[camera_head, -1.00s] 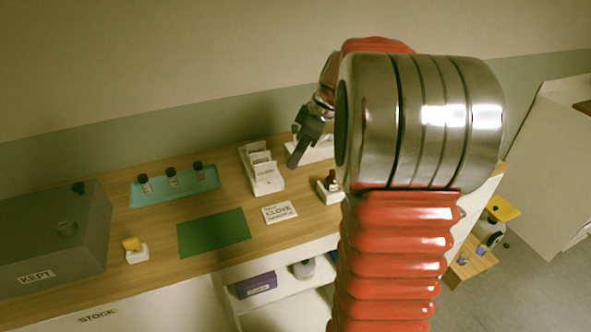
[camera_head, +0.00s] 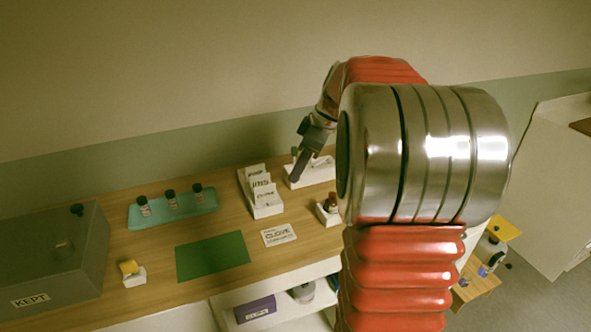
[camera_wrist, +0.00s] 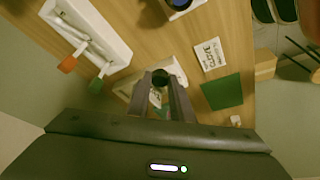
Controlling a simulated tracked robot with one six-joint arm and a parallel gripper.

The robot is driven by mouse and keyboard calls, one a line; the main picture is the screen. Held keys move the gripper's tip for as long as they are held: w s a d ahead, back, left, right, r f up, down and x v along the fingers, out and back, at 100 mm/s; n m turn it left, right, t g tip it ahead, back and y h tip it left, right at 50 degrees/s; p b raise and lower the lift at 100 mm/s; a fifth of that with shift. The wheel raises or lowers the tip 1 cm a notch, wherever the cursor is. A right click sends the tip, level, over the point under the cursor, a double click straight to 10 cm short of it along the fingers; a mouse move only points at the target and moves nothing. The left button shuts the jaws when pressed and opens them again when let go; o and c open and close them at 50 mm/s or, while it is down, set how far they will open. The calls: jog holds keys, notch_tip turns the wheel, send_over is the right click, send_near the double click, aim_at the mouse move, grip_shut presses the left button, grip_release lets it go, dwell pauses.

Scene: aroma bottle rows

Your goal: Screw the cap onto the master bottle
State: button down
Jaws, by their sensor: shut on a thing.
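My gripper (camera_head: 299,176) is above the back of the bench, in front of the white tray. In the wrist view my gripper (camera_wrist: 161,84) is shut on a small dark round cap (camera_wrist: 160,76) at its fingertips. A small dark bottle with a reddish-brown top (camera_head: 329,208) stands in a white holder (camera_head: 326,218), right of the card box; I cannot tell for sure that it is the master bottle. A dark round top in a white holder (camera_wrist: 180,4) is cut off at the upper edge of the wrist view. The held cap is apart from it.
A card box (camera_head: 266,211), a CLOVE card (camera_head: 279,235), a green mat (camera_head: 212,257) and a teal tray (camera_head: 150,221) with three bottles lie on the bench. A white tray (camera_wrist: 117,42) holds red- and green-ended tools. A grey KEPT box (camera_head: 80,270) stands left.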

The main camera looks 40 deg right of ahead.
jog(key=s+d+r, duration=0.1)
jog(key=s, duration=0.2)
jog(key=s+d+r, duration=0.1)
jog(key=s+d, duration=0.1)
jog(key=s, duration=0.1)
jog(key=s+d+r, duration=0.2)
jog(key=s, duration=0.1)
jog(key=shift+d, duration=0.25)
jog(key=shift+f, duration=1.95)
jog(key=shift+f, duration=1.5)
dwell(2.1)
jog(key=c, duration=1.5)
grip_release()
jog(key=shift+c, duration=0.2)
